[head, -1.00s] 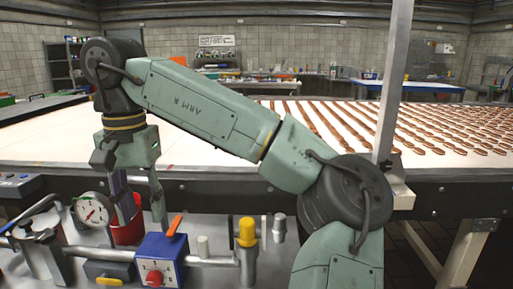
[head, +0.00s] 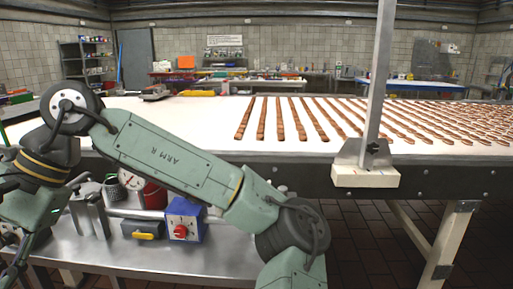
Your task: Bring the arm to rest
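My green arm, marked "ARM R", is bent in front of the conveyor in the head view. Its wrist hangs at the left edge of the picture. My gripper (head: 16,268) is at the lower left corner, left of the metal bench (head: 215,262). It is partly cut off by the picture's edge, and I cannot tell whether its fingers are open or shut. I see nothing held in it.
The white conveyor (head: 205,117) carries rows of brown bars (head: 300,118) on its right part. A metal post (head: 378,90) stands at its near edge. On the bench are a red container (head: 155,195), a gauge (head: 115,190) and a blue box with a red knob (head: 184,220).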

